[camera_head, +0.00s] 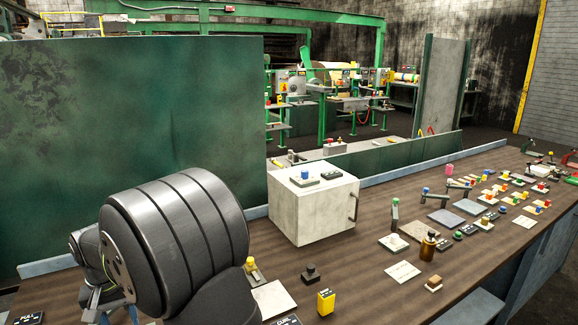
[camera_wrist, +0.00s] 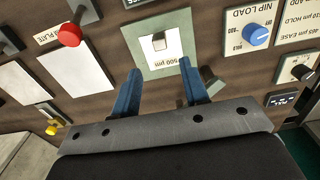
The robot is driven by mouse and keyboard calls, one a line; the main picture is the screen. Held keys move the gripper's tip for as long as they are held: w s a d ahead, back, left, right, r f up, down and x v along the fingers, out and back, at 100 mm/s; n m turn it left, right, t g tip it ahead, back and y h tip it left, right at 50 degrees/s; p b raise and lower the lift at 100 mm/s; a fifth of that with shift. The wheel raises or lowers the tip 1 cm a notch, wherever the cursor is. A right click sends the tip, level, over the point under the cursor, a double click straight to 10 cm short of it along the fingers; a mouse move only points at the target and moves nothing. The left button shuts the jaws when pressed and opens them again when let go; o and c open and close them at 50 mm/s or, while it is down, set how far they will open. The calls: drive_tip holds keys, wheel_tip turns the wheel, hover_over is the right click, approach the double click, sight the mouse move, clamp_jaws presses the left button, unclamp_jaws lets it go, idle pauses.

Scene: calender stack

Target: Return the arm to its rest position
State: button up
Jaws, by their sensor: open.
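My gripper shows in the wrist view (camera_wrist: 157,66) with its two blue fingers spread apart and nothing between them. The fingers point at a pale plate (camera_wrist: 165,55) with a small grey lever and a "500 µm" marking. Whether they touch it cannot be told. In the head view my dark, rounded arm fills the lower left. Blue finger parts of my gripper (camera_head: 112,308) show low at its left, partly cut off by the frame edge.
A white box (camera_head: 312,205) with a handle stands mid-bench. The brown bench (camera_head: 345,270) carries a yellow block (camera_head: 326,302), a brown bottle (camera_head: 427,247) and several controls. A green panel (camera_head: 140,150) stands behind. The wrist view shows a red knob (camera_wrist: 69,35) and blue knob (camera_wrist: 256,34).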

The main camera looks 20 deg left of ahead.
wheel_tip(320, 180, down, 8)
drive_tip(key=shift+d+f, duration=0.1)
drive_tip(key=shift+f, duration=0.1)
drive_tip(key=shift+r, duration=0.35)
wheel_tip(320, 180, up, 4)
drive_tip(key=shift+f, duration=0.2)
drive_tip(key=w+d+r, duration=0.7)
drive_tip(key=d, duration=0.3)
drive_tip(key=s+d+f, duration=0.2)
drive_tip(key=s+d, duration=1)
drive_tip(key=d, duration=0.2)
drive_tip(key=shift+s+a+f, duration=0.85)
drive_tip(key=shift+s+a, duration=0.1)
drive_tip(key=shift+a, duration=0.1)
drive_tip(key=shift+s+a+f, duration=0.8)
drive_tip(key=shift+s+a, duration=0.15)
drive_tip(key=shift+a, duration=0.15)
drive_tip(key=shift+s+a+f, duration=0.85)
drive_tip(key=shift+s+a, duration=0.1)
drive_tip(key=shift+a, duration=0.1)
